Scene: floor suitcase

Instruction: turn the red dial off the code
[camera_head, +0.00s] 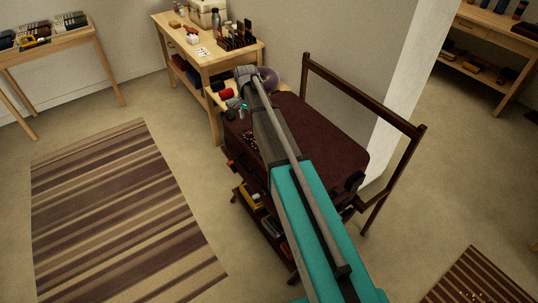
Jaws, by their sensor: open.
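My gripper (239,104) is small in the head view, at the far end of my arm, over the left back part of a dark maroon surface (325,140). It is open, though its fingers are hard to make out. A small red rounded thing (225,93) shows just left of my gripper; I cannot tell whether it is part of a dial. A row of tiny red and pale marks (250,141) lies near the left edge of the maroon surface, beside my arm. They are too small to read, and I cannot pick out the red dial. My arm hides part of the surface.
A dark wooden frame (365,93) rises behind the maroon surface. A wooden table (190,47) with a box and bottles stands behind my gripper. A purple round thing (268,79) is beside my arm. A striped rug (120,215) lies on open floor at left.

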